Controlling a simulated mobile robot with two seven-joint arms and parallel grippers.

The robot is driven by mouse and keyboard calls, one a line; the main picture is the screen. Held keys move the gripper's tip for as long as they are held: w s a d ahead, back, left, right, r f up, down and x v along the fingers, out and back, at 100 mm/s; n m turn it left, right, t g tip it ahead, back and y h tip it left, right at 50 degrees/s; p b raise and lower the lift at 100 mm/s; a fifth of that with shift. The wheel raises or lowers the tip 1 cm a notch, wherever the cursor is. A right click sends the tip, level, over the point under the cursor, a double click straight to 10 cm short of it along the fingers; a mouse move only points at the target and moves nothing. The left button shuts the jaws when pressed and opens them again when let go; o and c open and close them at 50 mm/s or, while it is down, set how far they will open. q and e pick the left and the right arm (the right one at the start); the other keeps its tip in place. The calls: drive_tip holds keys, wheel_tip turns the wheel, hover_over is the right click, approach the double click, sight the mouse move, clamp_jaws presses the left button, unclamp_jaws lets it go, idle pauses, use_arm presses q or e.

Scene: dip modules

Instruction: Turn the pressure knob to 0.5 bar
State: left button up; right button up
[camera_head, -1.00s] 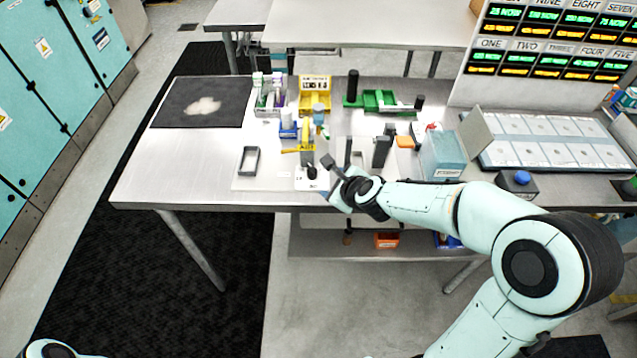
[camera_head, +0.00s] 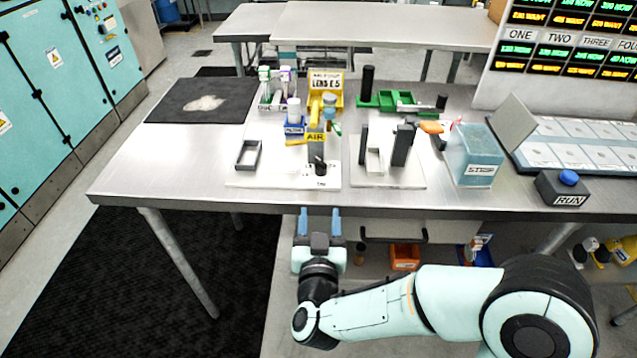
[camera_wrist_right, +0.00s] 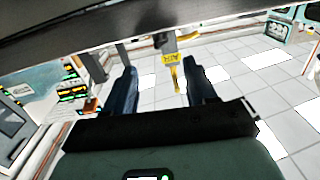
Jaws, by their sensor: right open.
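The pressure knob (camera_head: 320,168) looks like a small black knob on a white plate near the front edge of the table, below a yellow AIR sign (camera_head: 315,137). Its pointer and scale are too small to read. My right gripper (camera_head: 320,213) is open and empty, in front of the table edge and apart from the knob, fingers pointing toward the table. My left gripper is out of view.
The table's front edge (camera_head: 200,202) lies just beyond the gripper. A grey frame (camera_head: 248,155) sits left of the knob, and dark upright posts (camera_head: 403,145) stand to its right. A clear blue STOP-like labelled box (camera_head: 473,155) and a RUN button box (camera_head: 563,188) are farther right.

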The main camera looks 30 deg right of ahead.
sight(321, 172)
drive_tip(key=b+x, duration=0.1)
drive_tip(key=x, duration=1.2)
drive_tip(key=shift+w+d+r, duration=0.1)
drive_tip(key=shift+r, duration=0.1)
drive_tip(key=shift+c, duration=0.3)
drive_tip(key=c, duration=1)
